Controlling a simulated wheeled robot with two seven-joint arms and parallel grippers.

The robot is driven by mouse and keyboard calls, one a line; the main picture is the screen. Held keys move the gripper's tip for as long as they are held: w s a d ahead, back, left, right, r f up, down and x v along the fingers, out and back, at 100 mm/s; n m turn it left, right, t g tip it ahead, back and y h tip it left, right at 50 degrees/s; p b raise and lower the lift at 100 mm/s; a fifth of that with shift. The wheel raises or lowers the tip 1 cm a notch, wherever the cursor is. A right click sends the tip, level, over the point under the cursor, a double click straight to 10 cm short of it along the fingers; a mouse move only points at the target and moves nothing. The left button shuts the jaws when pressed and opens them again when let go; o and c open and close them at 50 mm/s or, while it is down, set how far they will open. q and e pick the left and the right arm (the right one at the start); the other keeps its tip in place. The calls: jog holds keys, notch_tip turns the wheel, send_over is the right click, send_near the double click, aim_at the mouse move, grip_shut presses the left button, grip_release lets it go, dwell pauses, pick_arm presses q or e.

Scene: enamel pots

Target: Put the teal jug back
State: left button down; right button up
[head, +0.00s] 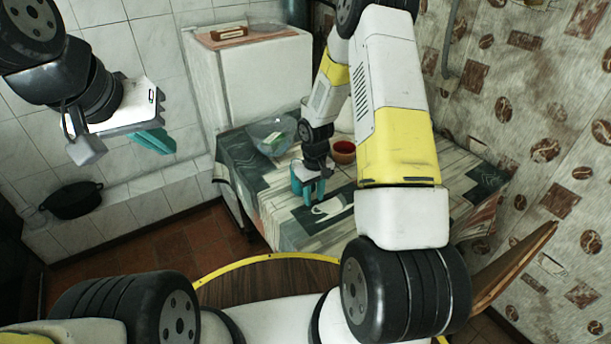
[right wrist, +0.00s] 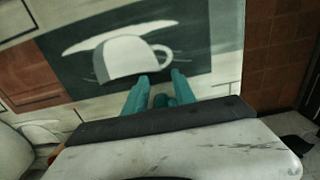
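I cannot make out a teal jug in either view; the only teal I can tell for sure is on the gripper fingers. My right gripper (head: 309,188) points down over the table (head: 240,165), near a printed cup picture on its cloth. In the right wrist view its fingers (right wrist: 160,78) are apart, with the printed cloth showing between their tips. A small dark teal shape shows low between them, and I cannot tell it from gripper parts. My left gripper (head: 153,141) is raised in front of the tiled wall, away from the table; its finger gap is unclear.
A clear bowl (head: 271,136) with something green and a red bowl (head: 343,151) stand on the table behind my right gripper. A white cabinet (head: 255,80) stands behind. A black pot (head: 72,200) is at the left. My right arm hides part of the table.

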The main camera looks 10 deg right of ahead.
jog(key=shift+r, duration=0.1)
notch_tip(320, 180, up, 12)
jog(key=shift+f, duration=0.1)
jog(key=s+r+m+t, duration=0.1)
jog(key=s+r, duration=0.3)
jog(key=r, duration=0.5)
jog(key=s+r+m+t, duration=0.15)
jog(key=s+r, duration=0.25)
jog(key=r, duration=0.5)
jog(key=s+r+t+y, duration=0.1)
jog(key=s+r+t, duration=0.1)
jog(key=s+r, duration=0.2)
jog(key=s+a+r+m+t+y, duration=0.1)
jog(key=s+r, duration=0.3)
jog(key=s, duration=0.6)
jog(key=shift+r+t, duration=0.35)
jog(key=shift+a, duration=0.15)
